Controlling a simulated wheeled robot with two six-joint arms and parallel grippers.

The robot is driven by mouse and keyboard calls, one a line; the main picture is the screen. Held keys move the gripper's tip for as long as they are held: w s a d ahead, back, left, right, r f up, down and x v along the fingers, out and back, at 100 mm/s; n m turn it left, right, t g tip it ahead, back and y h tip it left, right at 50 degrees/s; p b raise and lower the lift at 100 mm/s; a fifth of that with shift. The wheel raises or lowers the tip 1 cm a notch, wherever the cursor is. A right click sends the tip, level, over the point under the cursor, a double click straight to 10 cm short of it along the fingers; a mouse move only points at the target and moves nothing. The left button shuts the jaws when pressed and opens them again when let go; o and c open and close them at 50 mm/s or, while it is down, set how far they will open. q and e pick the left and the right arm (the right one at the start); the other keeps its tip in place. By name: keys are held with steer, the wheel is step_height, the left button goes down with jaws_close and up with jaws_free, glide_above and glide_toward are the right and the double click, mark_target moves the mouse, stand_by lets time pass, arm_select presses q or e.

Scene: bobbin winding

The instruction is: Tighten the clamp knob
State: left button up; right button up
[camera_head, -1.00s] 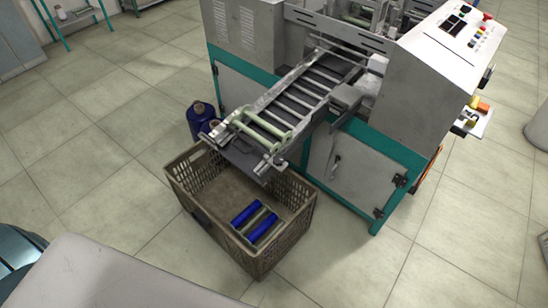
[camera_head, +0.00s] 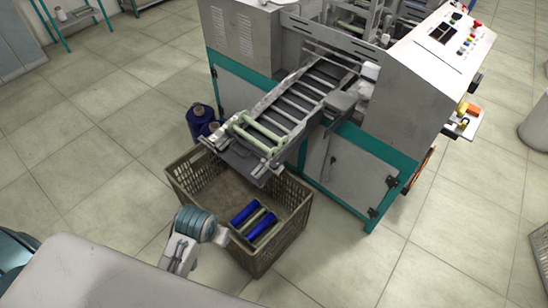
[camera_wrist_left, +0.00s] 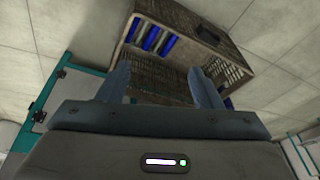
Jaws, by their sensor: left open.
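I cannot make out the clamp knob in either view. The machine (camera_head: 350,160) stands at the upper right of the head view, with a sloping roller chute (camera_head: 290,100) coming out toward me. Part of my left arm shows low in the head view, in front of the crate, and its gripper cannot be made out there. In the left wrist view my left gripper (camera_wrist_left: 160,82) has its two fingers wide apart with nothing between them. The crate lies beyond the fingers. My right gripper is in neither view.
A brown plastic crate (camera_head: 281,247) stands below the chute and holds blue bobbins (camera_head: 245,213); it also fills the upper middle of the left wrist view (camera_wrist_left: 235,72). Blue spools (camera_head: 197,118) stand beside the chute. A control panel (camera_head: 455,35) tops the machine.

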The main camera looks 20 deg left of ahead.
arm_select(q)
steer(key=w+d+r+g+h, duration=0.1)
steer(key=w+d+r, duration=0.1)
steer(key=w, duration=0.8)
steer(key=w+d+r+g, duration=0.1)
steer(key=w+r, duration=0.1)
steer(key=w, duration=0.8)
steer(key=g, duration=0.1)
glide_toward(275, 162)
steer(key=shift+n+h, duration=0.3)
steer(key=shift+h, duration=0.1)
step_height(275, 162, down, 8)
steer(key=shift+s+r+p, duration=0.1)
steer(key=shift+r+p, duration=0.05)
steer(key=shift+p, duration=0.85)
steer(key=shift+f, duration=0.55)
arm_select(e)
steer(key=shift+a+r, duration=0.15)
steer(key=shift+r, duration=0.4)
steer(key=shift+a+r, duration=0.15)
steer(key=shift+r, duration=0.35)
arm_select(q)
steer(key=c, duration=1)
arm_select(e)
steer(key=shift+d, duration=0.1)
